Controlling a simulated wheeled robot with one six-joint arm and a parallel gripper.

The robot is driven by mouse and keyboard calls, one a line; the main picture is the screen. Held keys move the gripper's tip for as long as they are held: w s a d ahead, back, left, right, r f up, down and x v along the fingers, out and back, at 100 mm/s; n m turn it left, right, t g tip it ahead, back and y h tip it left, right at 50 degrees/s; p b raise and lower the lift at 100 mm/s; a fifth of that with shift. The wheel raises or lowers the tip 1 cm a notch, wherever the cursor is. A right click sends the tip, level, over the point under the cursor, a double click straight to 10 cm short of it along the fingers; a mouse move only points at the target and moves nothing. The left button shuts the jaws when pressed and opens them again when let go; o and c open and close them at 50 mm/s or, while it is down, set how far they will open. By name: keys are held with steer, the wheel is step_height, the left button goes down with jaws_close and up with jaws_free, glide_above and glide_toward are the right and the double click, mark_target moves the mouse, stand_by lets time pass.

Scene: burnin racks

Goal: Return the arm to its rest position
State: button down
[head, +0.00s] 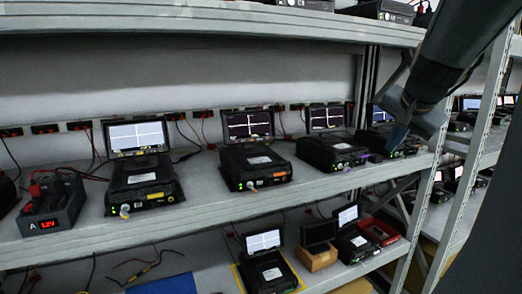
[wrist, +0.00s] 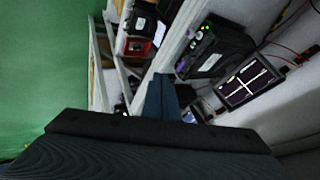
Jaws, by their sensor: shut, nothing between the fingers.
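My arm comes down from the upper right of the head view. My gripper (head: 397,137) is shut and empty, with its blue-grey fingers pointing down in front of the rightmost black device (head: 392,143) on the middle shelf. I cannot tell whether the fingertips touch that device. In the wrist view my gripper (wrist: 161,97) shows as closed fingers beyond the dark gripper body. A black device (wrist: 216,47) with green lights and a screen (wrist: 250,82) lie past the fingers there.
The middle shelf (head: 215,214) holds several black devices with raised screens and a meter (head: 51,207) reading 1.2V. A rack upright (head: 424,200) stands just right of my gripper. The lower shelf carries more devices, a cardboard box (head: 316,257) and a red tray (head: 379,232).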

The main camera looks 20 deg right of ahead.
steer(key=a+f+n+g+y, duration=0.2)
steer(key=a+f+n, duration=0.3)
steer(key=a+f, duration=0.65)
steer(key=a+f+n+g+y, duration=0.2)
steer(key=a+f+n, duration=0.3)
steer(key=a+f, duration=0.65)
steer(key=s+a+f+n+g, duration=0.2)
steer(key=s+a+f+n, duration=0.1)
steer(key=s+a, duration=0.4)
steer(key=a+n, duration=0.1)
steer(key=a, duration=0.2)
steer(key=shift+s+a+f+n, duration=0.2)
steer(key=shift+f+n, duration=0.1)
steer(key=shift+f, duration=0.1)
